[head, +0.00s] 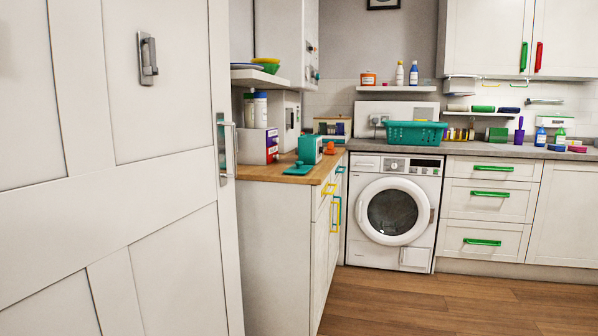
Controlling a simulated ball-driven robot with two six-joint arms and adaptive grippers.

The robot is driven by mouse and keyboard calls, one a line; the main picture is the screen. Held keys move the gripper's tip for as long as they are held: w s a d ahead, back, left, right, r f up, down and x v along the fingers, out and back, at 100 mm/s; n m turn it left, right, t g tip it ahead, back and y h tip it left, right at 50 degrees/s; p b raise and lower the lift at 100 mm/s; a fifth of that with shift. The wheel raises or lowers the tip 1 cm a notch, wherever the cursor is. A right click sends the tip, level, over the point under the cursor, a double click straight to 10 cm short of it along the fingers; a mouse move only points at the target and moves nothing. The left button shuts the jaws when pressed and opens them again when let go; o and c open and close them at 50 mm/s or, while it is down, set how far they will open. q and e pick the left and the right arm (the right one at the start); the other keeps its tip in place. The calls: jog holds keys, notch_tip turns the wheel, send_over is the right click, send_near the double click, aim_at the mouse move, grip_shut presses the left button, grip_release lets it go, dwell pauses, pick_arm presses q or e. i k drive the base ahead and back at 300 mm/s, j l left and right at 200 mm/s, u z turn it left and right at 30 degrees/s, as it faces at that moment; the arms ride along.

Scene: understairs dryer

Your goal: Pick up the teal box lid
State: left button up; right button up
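A flat teal lid (298,170) with a small raised knob lies near the front edge of the wooden counter (268,174), in the head view left of the middle. A teal box (310,149) stands just behind it and to the right on the same counter. The lid appears to lie apart from the box. Neither of my grippers shows in the head view.
A large white door (120,170) fills the left side. A white washing machine (393,212) stands beyond the counter, with a teal basket (415,133) above it. The wooden floor (455,305) ahead is clear.

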aim_at(298, 169)
jog(key=i+u, duration=0.2)
jog(key=u, duration=0.2)
jog(key=i+l+u, duration=0.15)
jog(key=u, duration=0.25)
jog(key=i, duration=0.1)
